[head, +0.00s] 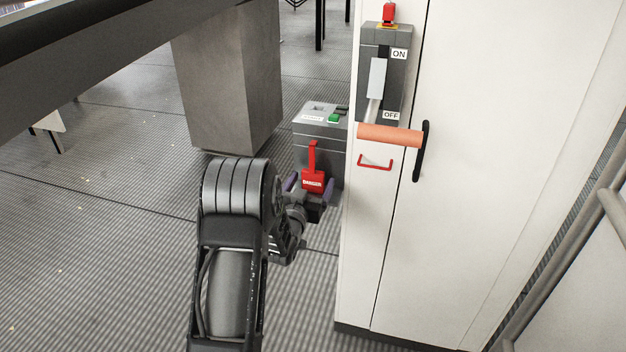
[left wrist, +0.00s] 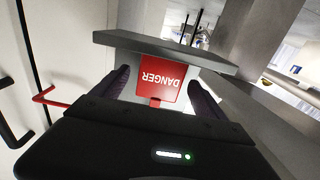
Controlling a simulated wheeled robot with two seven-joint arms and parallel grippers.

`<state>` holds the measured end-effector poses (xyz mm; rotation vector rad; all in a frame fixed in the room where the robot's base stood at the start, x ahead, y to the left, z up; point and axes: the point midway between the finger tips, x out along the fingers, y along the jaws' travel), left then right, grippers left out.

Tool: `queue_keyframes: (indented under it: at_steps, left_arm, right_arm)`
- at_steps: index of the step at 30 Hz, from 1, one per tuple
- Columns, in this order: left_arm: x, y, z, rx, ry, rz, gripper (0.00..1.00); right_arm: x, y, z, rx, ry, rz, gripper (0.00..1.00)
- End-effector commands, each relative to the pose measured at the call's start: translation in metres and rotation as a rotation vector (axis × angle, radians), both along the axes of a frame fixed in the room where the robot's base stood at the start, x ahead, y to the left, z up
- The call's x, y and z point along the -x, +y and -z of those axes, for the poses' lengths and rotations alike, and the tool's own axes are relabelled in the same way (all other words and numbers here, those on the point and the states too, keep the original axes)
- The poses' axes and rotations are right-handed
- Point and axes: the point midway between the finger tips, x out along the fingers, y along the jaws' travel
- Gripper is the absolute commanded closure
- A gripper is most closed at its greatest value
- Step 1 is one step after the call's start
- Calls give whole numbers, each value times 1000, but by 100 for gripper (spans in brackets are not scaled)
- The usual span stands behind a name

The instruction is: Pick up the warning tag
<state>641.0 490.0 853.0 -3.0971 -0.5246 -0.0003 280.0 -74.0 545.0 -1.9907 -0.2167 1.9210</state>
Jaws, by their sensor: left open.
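The red warning tag (head: 313,180), lettered DANGER with a tall red loop above it, is upright by the front of a small grey box (head: 320,140). My left gripper (head: 310,185) is open, its purple fingers on either side of the tag. In the left wrist view the tag (left wrist: 160,82) appears upside down between the two dark fingers (left wrist: 162,90), with a gap visible on both sides. The tag's lower part is partly hidden by the gripper in the head view. My right gripper is not in view.
A white cabinet (head: 470,220) stands close on the right, with an ON/OFF switch box (head: 402,75), an orange handle (head: 390,135), a red bracket (head: 376,166) and a black handle (head: 420,155). A grey pillar (head: 228,80) stands behind left. The floor at left is clear.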

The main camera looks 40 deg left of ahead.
Motion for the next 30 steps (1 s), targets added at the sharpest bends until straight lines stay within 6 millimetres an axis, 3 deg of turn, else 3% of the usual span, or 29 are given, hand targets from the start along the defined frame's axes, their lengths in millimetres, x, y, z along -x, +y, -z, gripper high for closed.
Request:
queue_keyframes:
  at_steps: [12,30]
  left_arm:
    - [0,0,0,0,0,0,16]
    - [0,0,0,0,0,0,65]
  right_arm:
    - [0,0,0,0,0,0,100]
    - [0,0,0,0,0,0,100]
